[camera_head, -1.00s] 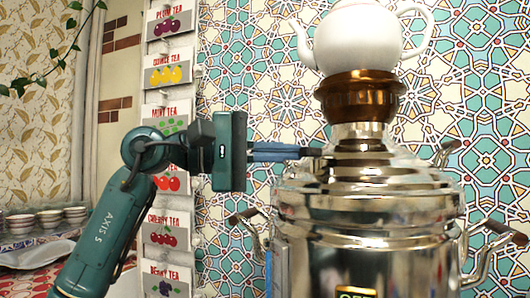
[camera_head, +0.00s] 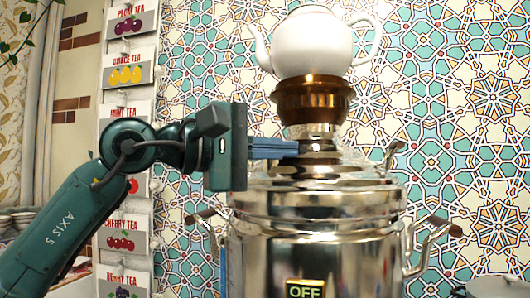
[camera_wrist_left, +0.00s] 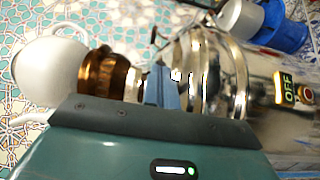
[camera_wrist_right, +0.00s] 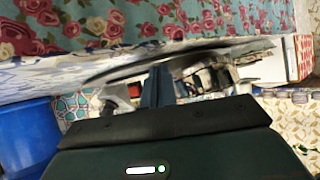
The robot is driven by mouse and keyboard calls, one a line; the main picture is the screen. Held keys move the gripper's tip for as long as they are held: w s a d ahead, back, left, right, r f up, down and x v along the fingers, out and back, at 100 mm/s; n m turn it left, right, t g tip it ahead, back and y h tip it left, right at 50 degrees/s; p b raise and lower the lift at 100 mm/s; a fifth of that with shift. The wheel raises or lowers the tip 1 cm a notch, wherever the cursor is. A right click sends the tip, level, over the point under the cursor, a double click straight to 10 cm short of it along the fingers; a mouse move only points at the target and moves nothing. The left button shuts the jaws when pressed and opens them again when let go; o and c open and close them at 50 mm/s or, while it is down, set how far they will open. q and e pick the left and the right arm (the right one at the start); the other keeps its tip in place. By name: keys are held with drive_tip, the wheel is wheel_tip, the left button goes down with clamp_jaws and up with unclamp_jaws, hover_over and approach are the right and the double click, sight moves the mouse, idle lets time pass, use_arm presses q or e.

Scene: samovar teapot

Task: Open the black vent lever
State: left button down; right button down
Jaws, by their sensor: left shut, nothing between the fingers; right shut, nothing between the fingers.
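The silver samovar (camera_head: 315,225) stands right of centre in the head view, with a brown collar (camera_head: 312,98) and a white teapot (camera_head: 318,42) on top. My left gripper (camera_head: 290,148) is shut and empty, its blue fingers at the samovar's upper neck, below the collar. I cannot tell whether they touch it. In the left wrist view, the fingers (camera_wrist_left: 161,86) overlap the metal lid area. I cannot make out the black vent lever; the fingers may hide it. My right gripper (camera_wrist_right: 158,85) is shut and empty, and shows only in its wrist view.
An OFF sign (camera_head: 305,289) glows on the samovar's front. Side handles (camera_head: 432,240) stick out from its body. Tea cards (camera_head: 126,122) hang on the left wall. A blue container (camera_wrist_right: 25,138) is at the left of the right wrist view.

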use_arm(q)
drive_tip(key=shift+d, duration=0.3)
drive_tip(key=shift+s, duration=0.1)
idle(0.3)
